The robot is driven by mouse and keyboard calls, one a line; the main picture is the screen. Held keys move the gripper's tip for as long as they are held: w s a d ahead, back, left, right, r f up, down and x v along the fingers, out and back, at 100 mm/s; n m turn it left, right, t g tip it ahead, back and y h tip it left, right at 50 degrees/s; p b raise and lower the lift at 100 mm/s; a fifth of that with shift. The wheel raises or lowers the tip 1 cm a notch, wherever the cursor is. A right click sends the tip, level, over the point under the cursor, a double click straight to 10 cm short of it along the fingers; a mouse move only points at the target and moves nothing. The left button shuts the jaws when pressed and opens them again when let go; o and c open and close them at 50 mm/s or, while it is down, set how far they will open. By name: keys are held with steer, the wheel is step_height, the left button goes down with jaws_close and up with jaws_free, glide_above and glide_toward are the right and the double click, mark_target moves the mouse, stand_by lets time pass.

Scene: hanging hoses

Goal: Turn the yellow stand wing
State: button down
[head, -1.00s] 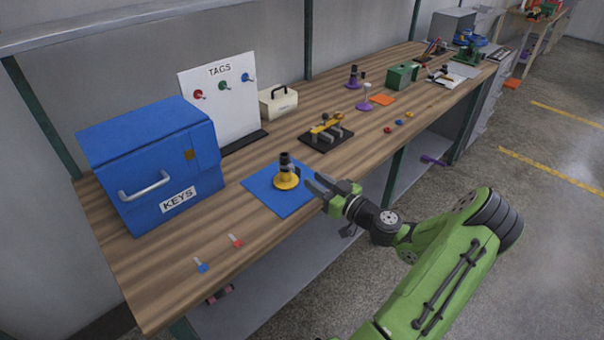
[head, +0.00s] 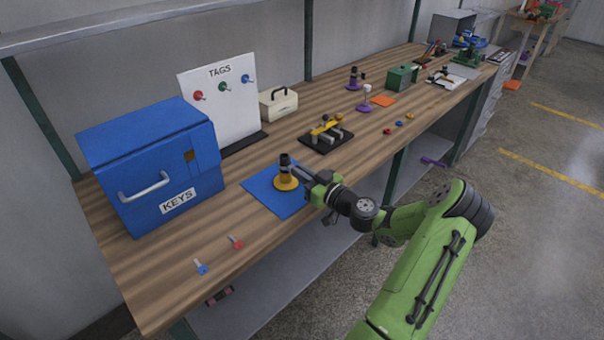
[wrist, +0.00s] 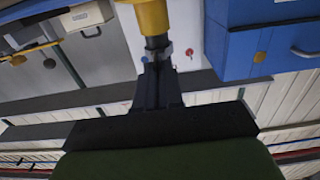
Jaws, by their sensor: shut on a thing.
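The yellow stand (head: 286,183) stands upright on a blue mat (head: 262,190) near the table's front edge. It has a wide yellow foot and a dark upper post. My gripper (head: 300,173) reaches in from the right and its fingertips meet the stand's right side at post height. In the wrist view the yellow part of the stand (wrist: 152,14) is at the top, and my gripper (wrist: 157,62) is shut on a small grey piece, the stand's wing (wrist: 166,51). Most of the wing is hidden between the fingers.
A blue KEYS box (head: 150,165) stands to the left. A black fixture with a yellow bar (head: 326,137) is behind and right. Red (head: 236,241) and blue (head: 202,267) keys lie at the front left. Purple stands (head: 365,104) are further back.

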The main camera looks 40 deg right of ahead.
steer(key=shift+m, duration=0.3)
steer(key=m+p, duration=0.1)
steer(key=m, duration=0.5)
steer(key=shift+d, duration=0.2)
steer(key=m+p, duration=0.1)
steer(key=m, duration=0.2)
steer(key=m+p, duration=0.1)
steer(key=m, duration=0.2)
steer(key=shift+d+f+m, duration=0.15)
steer(key=shift+m, duration=0.15)
steer(key=m+p, duration=0.1)
steer(key=m, duration=0.1)
steer(key=m+p, duration=0.1)
steer(key=m, duration=0.1)
steer(key=m+p, duration=0.1)
steer(key=m, duration=0.1)
steer(key=shift+f, duration=0.25)
steer(key=shift+f+m+p, duration=0.2)
steer(key=shift+m+p, duration=0.65)
steer(key=shift+m, duration=1.25)
steer(key=shift+f+m+p, duration=0.1)
steer(key=shift+m+p, duration=0.35)
steer(key=shift+m, duration=0.85)
steer(key=c, duration=1.3)
jaws_free()
